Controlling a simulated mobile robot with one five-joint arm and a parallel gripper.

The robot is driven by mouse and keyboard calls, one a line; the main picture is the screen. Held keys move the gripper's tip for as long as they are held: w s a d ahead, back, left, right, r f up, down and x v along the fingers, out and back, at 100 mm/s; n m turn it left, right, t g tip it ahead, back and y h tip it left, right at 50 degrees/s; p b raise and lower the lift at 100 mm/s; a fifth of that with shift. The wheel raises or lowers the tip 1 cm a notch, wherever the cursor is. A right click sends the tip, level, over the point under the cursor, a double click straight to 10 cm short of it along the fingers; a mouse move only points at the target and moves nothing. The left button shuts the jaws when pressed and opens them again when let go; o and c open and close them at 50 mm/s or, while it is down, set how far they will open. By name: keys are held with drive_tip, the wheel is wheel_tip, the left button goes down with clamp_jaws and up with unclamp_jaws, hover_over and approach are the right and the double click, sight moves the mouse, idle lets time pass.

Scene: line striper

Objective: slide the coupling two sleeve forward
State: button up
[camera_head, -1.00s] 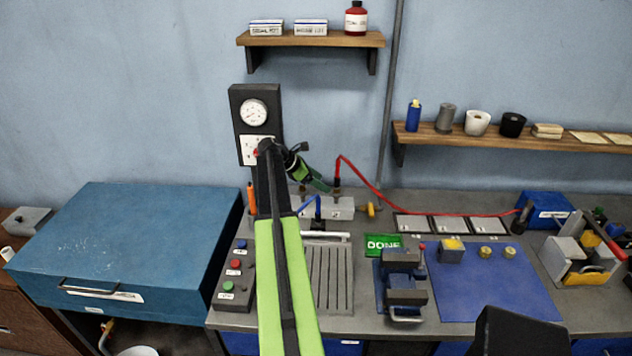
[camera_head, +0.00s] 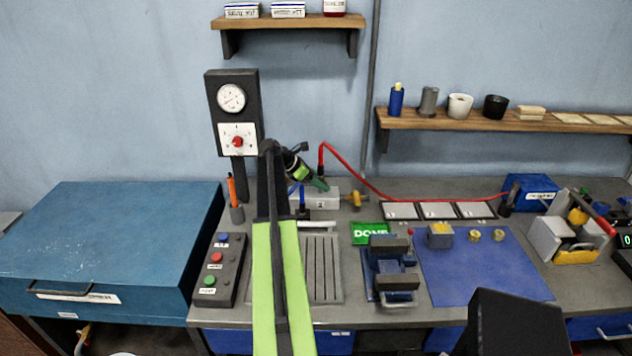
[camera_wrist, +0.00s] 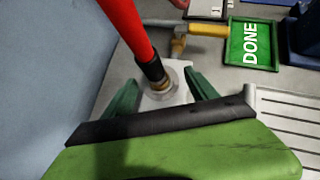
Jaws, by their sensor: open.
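The metal block (camera_head: 322,199) marked 2 stands at the back of the bench. A red hose (camera_head: 345,157) comes down to it and ends in a black collar (camera_wrist: 154,71). Under the collar is a brass coupling sleeve (camera_wrist: 161,87), partly hidden, on the pale block (camera_wrist: 178,97). My gripper (camera_wrist: 163,80) is open, with one green finger on each side of the coupling. I cannot tell whether either finger touches it. In the head view my gripper (camera_head: 319,183) overlaps the hose's lower end.
A yellow-handled valve (camera_head: 353,200) sticks out right of the block. A blue hose (camera_head: 302,200) is by its left end. A green DONE sign (camera_head: 371,233), a vise (camera_head: 391,266) and a button box (camera_head: 217,270) stand in front. The red hose runs right to a blue box (camera_head: 530,190).

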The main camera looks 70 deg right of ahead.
drive_tip(key=c, duration=1.4)
drive_tip(key=shift+o, duration=0.2)
drive_tip(key=shift+r+p, duration=0.4)
drive_tip(key=o, duration=1.5)
drive_tip(key=p+v, duration=0.3)
drive_tip(key=v, duration=0.1)
drive_tip(key=shift+r, duration=0.25)
drive_tip(key=p+v, duration=0.2)
drive_tip(key=v, duration=0.1)
drive_tip(key=shift+w+a, duration=0.25)
